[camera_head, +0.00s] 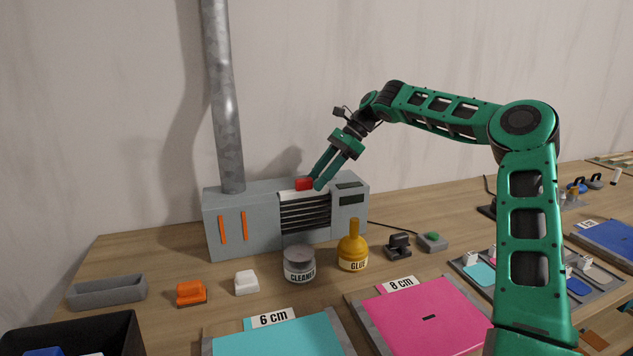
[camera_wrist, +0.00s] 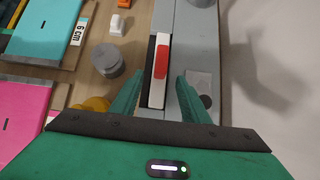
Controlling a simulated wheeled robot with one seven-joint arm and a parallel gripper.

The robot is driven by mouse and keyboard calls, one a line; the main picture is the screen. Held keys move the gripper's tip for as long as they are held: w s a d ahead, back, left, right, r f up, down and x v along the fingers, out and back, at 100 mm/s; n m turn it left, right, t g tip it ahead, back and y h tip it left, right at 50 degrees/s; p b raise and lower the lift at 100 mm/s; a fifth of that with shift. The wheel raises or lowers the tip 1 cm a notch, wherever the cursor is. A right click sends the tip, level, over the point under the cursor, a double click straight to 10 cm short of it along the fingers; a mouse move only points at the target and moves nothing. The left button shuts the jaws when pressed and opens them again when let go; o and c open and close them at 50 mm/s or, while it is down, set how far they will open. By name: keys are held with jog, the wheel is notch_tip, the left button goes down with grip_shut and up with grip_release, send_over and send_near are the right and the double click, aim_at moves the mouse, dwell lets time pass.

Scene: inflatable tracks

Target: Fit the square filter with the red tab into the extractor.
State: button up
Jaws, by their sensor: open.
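The extractor (camera_head: 240,222) is a grey box on the bench with a metal duct rising from its top. The filter (camera_head: 290,194) shows as a white edge with a red tab at the box's top opening, above dark front slats. In the wrist view the filter (camera_wrist: 155,95) is a white strip with the red tab on it, lying along a dark slot of the extractor (camera_wrist: 194,40). How deep it sits I cannot tell. My gripper (camera_head: 315,185) is open just above the extractor, close to the tab. In the wrist view its fingers (camera_wrist: 160,84) are apart, one each side of the strip.
A cleaner jar (camera_head: 299,264) and a yellow glue bottle (camera_head: 353,247) stand in front of the extractor. An orange block (camera_head: 191,292), a white block (camera_head: 246,282) and a grey tray (camera_head: 107,291) lie to the left. Turquoise and pink panels (camera_head: 425,322) fill the bench front.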

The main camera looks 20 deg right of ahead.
jog(key=v, duration=1)
jog(key=shift+a, duration=0.1)
jog(key=s+a+f+n+g+h, duration=0.1)
jog(key=s+f+n+h, duration=0.15)
jog(key=s, duration=0.25)
jog(key=s+a+f+n+h, duration=0.2)
jog(key=s+f+h, duration=0.1)
jog(key=s, duration=0.2)
jog(key=s+d+f+n+h, duration=0.1)
jog(key=s+d+n, duration=0.15)
jog(key=s, duration=0.55)
jog(key=s+d+f+n+h, duration=0.1)
jog(key=s+d, duration=0.3)
jog(key=s, duration=0.5)
jog(key=s+d+f+n+h, duration=0.1)
jog(key=s+d+f+h, duration=0.15)
jog(key=s, duration=0.55)
jog(key=s+f+n+t+y, duration=0.1)
jog(key=s+f, duration=0.5)
jog(key=s, duration=0.9)
jog(key=shift+d+n+y, duration=0.15)
jog(key=shift+n+y, duration=0.35)
jog(key=shift+n, duration=0.3)
